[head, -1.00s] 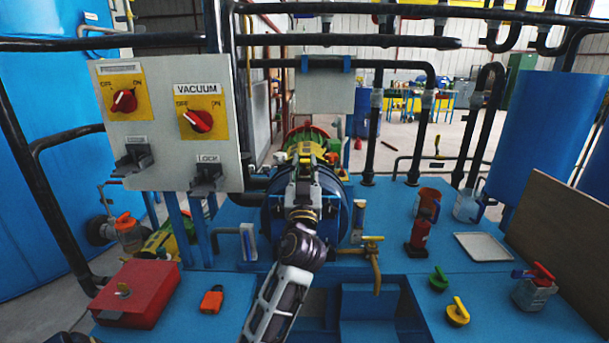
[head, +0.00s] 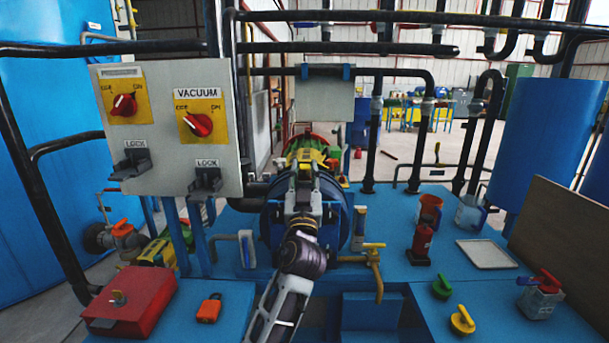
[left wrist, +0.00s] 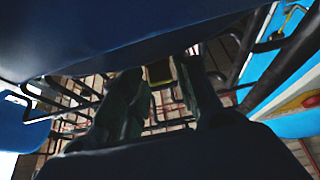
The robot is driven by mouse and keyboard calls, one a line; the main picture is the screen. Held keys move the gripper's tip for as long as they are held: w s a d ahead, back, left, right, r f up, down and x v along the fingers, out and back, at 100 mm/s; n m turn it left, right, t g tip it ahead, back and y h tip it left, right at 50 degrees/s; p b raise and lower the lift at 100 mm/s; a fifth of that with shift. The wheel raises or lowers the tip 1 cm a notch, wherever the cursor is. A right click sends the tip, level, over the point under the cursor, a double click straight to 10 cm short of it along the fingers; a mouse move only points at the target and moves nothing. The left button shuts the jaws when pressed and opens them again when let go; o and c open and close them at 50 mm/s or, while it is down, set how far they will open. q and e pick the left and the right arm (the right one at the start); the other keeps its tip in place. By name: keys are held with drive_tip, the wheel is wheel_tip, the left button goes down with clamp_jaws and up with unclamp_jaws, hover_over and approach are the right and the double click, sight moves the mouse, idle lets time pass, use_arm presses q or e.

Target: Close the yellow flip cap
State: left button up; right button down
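A yellow part (head: 308,156), which looks like the yellow flip cap, shows just beyond my left gripper at the top of the dark blue round vessel (head: 345,212). Whether it is raised or flat I cannot tell. My left gripper (head: 303,172) is in front of the vessel, its tips just below and in front of the yellow part. In the left wrist view its two dark fingers (left wrist: 163,100) stand apart with a gap between them. A small yellow-edged square (left wrist: 158,73) shows in that gap; contact is not visible. My right gripper is not in view.
A grey panel (head: 160,165) with red knobs stands left. A red box (head: 130,297) and orange padlock (head: 209,309) lie front left. Green (head: 442,286) and yellow (head: 462,320) knobs lie on the blue bench, right. Black pipes run overhead.

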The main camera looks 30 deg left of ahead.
use_arm(q)
drive_tip(key=shift+o, duration=0.7)
drive_tip(key=shift+r, duration=0.15)
wheel_tip(320, 180, up, 10)
idle(0.6)
